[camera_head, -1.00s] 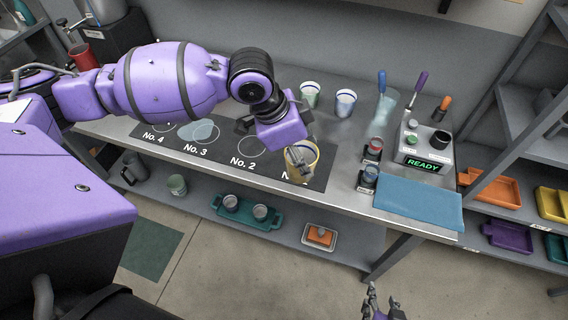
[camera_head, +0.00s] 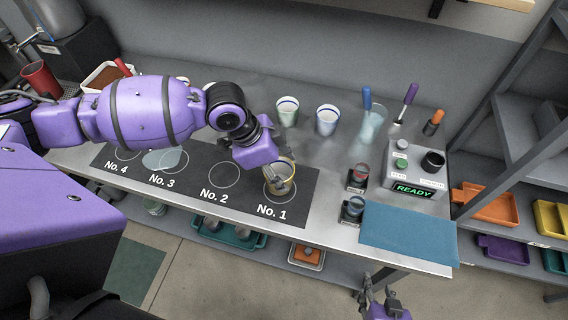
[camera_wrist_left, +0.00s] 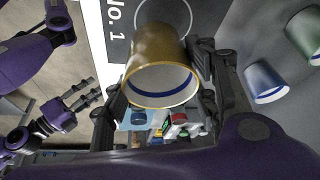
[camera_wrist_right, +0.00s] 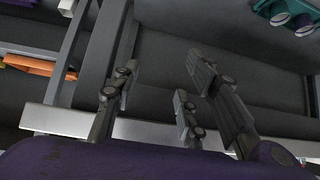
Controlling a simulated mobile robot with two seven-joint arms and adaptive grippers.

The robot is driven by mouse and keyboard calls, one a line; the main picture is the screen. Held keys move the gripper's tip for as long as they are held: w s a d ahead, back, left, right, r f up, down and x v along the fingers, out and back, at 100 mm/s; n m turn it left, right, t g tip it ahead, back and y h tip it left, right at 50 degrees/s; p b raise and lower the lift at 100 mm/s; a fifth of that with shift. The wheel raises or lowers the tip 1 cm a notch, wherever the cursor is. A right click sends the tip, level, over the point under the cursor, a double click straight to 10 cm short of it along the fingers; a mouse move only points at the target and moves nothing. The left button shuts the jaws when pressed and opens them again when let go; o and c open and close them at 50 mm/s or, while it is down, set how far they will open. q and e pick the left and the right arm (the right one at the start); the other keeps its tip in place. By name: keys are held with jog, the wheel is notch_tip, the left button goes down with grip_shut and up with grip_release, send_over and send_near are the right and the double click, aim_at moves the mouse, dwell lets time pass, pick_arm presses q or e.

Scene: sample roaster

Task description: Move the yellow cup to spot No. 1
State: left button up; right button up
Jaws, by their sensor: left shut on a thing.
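The yellow cup (camera_head: 283,181) is upright in the head view, over the No. 1 circle of the dark mat (camera_head: 240,197). My left gripper (camera_head: 274,172) is shut on it, with a finger on each side. In the left wrist view the cup (camera_wrist_left: 160,70) sits between the fingers (camera_wrist_left: 160,90), and part of the No. 1 circle (camera_wrist_left: 190,14) shows past its base. I cannot tell whether the base touches the mat. My right gripper (camera_head: 380,300) is low in front of the table; its fingers are apart and empty in the right wrist view (camera_wrist_right: 158,88).
A green-striped cup (camera_head: 288,113) and a blue-striped cup (camera_head: 327,121) stand behind the mat. Spot No. 2 (camera_head: 224,174) is empty.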

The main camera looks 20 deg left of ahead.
aim_at(280, 175)
pick_arm(q)
jog(key=f+b, duration=0.1)
jog(key=f, duration=0.1)
jog(key=w+f+b, duration=0.1)
jog(key=shift+a+f, duration=0.2)
jog(key=shift+f, duration=0.2)
jog(key=shift+w+f+b, duration=0.4)
jog(key=shift+f+b, duration=0.15)
jog(key=shift+f, duration=0.25)
jog(key=shift+s+d+r, duration=0.1)
jog(key=shift+s+r, duration=0.15)
jog(key=shift+r, duration=0.05)
jog(key=shift+c, duration=0.7)
jog(key=shift+s+r, duration=0.1)
jog(key=shift+r, duration=0.05)
jog(key=shift+w+f, duration=0.25)
jog(key=shift+f, duration=0.05)
jog(key=o, duration=1.2)
jog(key=shift+c, duration=0.2)
jog(key=shift+o, duration=1.5)
jog(key=shift+s, duration=0.1)
pick_arm(e)
jog(key=shift+g, duration=0.3)
jog(key=s+f, duration=0.1)
jog(key=f, duration=0.1)
jog(key=s+d+f, duration=0.1)
jog(key=shift+s+d+f, duration=0.1)
jog(key=shift+f, duration=0.25)
